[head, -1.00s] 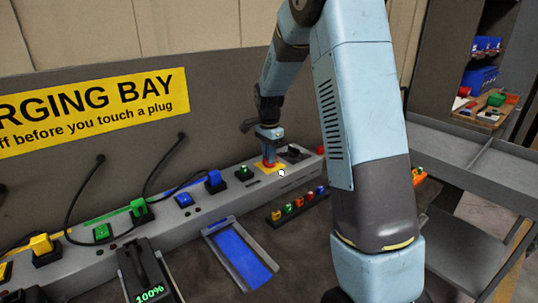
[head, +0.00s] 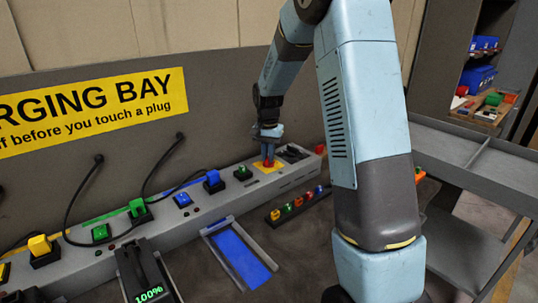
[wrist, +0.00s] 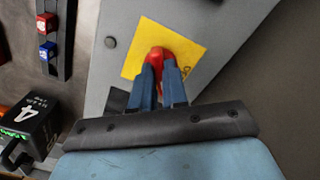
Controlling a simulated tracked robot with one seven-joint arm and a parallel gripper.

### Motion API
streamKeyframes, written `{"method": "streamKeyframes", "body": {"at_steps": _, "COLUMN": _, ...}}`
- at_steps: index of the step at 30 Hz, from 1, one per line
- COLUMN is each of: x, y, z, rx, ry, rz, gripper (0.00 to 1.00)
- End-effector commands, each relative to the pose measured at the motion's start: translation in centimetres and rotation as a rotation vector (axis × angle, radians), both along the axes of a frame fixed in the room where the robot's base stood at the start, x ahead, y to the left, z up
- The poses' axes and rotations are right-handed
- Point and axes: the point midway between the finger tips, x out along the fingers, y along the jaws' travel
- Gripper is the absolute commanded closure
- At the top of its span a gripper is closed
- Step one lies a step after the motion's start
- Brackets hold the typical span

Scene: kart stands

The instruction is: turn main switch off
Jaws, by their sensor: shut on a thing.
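The main switch is a red handle (wrist: 155,57) on a yellow plate (wrist: 190,50), set on top of the grey power strip housing (head: 210,212). My gripper (wrist: 160,72) is shut on the red handle, with one blue finger on each side of it. In the head view, my gripper (head: 268,155) points down at the yellow plate near the right end of the strip. The lower part of the handle and some lettering on the plate are partly hidden by the fingers.
Yellow (head: 40,246), green (head: 138,209) and blue (head: 212,180) plugs with cables sit along the strip left of my gripper. A black battery (head: 145,272) reading 100% and a blue-floored tray (head: 238,256) lie in front. A rack of small coloured pieces (head: 298,203) is nearby.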

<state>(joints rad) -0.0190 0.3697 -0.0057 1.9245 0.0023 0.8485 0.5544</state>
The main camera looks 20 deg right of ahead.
Motion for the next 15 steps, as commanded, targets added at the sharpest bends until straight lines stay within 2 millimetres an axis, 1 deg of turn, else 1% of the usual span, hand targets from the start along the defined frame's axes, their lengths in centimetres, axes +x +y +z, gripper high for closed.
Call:
{"method": "streamKeyframes", "body": {"at_steps": 1, "x": 0.35, "y": 0.04, "z": 0.3, "rx": 0.001, "ry": -0.012, "rz": 0.043, "gripper": 1.0}}
{"method": "streamKeyframes", "body": {"at_steps": 15, "x": 0.28, "y": -0.06, "z": 0.3, "rx": -0.002, "ry": -0.011, "rz": 0.489, "gripper": 1.0}}
